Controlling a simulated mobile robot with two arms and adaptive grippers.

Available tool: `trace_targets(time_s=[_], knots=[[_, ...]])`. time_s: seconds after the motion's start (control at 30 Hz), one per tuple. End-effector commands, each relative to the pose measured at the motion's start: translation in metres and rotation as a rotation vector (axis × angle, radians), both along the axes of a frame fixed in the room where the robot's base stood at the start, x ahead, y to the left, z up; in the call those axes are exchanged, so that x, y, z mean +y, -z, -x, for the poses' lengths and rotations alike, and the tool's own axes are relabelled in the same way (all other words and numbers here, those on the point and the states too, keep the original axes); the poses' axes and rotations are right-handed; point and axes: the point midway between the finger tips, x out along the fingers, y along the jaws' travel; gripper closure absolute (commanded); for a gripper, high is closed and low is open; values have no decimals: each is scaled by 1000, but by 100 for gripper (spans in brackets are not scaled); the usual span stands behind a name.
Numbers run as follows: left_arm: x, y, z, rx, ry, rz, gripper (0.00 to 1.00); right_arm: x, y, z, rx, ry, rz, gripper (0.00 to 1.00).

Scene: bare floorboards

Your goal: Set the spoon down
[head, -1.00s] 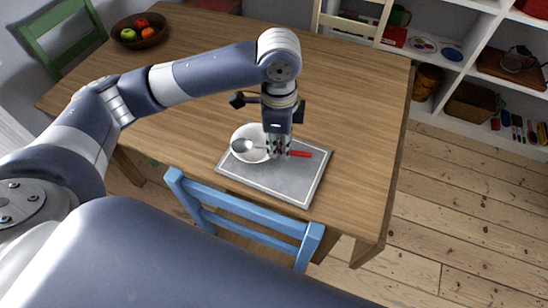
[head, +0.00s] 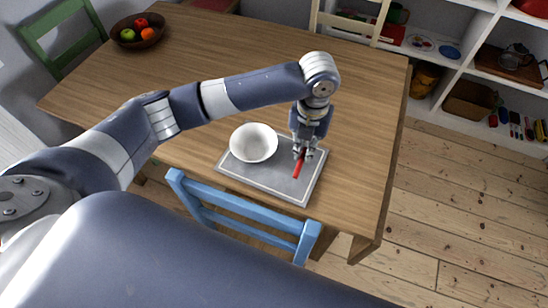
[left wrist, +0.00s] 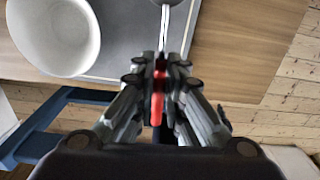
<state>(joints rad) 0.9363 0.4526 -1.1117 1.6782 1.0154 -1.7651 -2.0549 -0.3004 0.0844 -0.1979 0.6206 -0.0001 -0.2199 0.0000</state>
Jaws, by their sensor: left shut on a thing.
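The spoon has a red handle (head: 299,164) and a metal bowl end. My left gripper (head: 303,152) is shut on the spoon, low over the right part of the grey tray (head: 263,180). The red handle (left wrist: 158,98) also shows between the fingers of my left gripper (left wrist: 160,72) in the left wrist view, with the metal end reaching up to the top edge. In the head view the metal end is hidden behind the gripper. I cannot tell whether the spoon touches the tray. My right gripper is not in view.
A white bowl (head: 254,143) stands on the tray's left part, beside the gripper. A blue chair (head: 245,226) is at the table's near edge. A fruit bowl (head: 138,37) sits at the far left of the wooden table (head: 230,60). The table right of the tray is clear.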

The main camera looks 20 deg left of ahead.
Motion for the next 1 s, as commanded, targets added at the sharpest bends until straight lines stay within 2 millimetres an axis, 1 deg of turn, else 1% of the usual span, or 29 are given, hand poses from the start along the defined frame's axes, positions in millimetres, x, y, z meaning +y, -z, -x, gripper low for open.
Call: trace_targets(time_s=[0.07,0.3,0.57,0.73,0.8,1.0], knots=[[0,7,0,3,24,-2,100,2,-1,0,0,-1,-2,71],[0,50,1,5,32,-3,100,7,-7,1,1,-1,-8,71],[0,73,0,2,31,-2,100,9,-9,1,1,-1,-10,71],[0,97,1,3,31,-3,100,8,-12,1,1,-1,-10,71],[0,101,0,0,32,-2,100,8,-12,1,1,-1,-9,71],[0,101,0,-1,32,-1,100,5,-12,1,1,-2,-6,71]])
